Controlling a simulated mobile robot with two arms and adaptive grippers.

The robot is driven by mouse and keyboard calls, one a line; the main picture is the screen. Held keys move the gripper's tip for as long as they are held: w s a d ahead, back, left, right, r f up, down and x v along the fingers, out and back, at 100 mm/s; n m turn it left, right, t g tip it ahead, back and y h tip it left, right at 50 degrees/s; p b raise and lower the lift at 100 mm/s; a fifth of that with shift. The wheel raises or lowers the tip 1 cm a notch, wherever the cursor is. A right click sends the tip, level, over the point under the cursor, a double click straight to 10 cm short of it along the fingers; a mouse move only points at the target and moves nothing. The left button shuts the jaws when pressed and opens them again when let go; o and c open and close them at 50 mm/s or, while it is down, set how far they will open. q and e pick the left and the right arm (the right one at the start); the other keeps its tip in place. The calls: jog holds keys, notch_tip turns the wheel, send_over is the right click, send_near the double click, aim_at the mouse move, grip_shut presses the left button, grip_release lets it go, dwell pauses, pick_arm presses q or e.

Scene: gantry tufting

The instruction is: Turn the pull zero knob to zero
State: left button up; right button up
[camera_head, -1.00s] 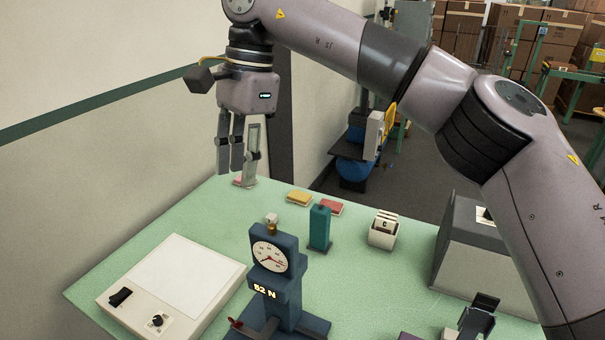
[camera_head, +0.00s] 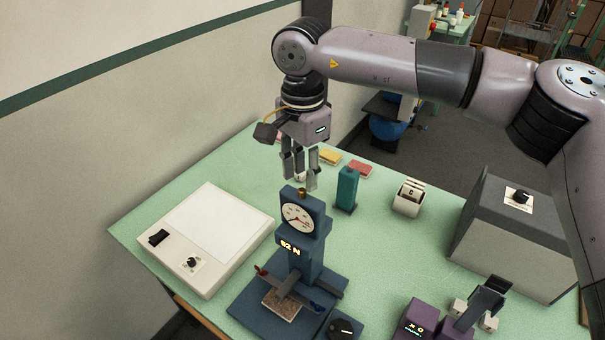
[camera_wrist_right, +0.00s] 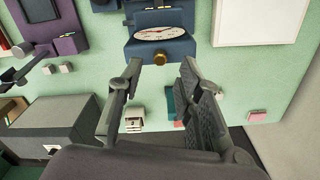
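The pull gauge (camera_head: 318,219) is a dark blue upright block with a white dial (camera_head: 298,217) and a lit readout that looks like 82 N. A small brass knob (camera_head: 302,193) stands on its top; it also shows in the wrist view (camera_wrist_right: 132,58). My right gripper (camera_head: 299,181) points down just above and behind the gauge top. My left gripper is not in view.
A black knob (camera_head: 343,328) sits at the gauge's front right. A teal block (camera_head: 347,188) stands close behind it on the right. A light panel box (camera_head: 232,276) lies left, a card holder (camera_head: 408,198) and grey box (camera_head: 505,245) right, and a purple fixture (camera_head: 419,318) front right.

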aim_at(302, 189)
jog(key=shift+f+p, duration=0.45)
jog(key=shift+f, duration=1.3)
jog(key=shift+c, duration=0.6)
grip_shut()
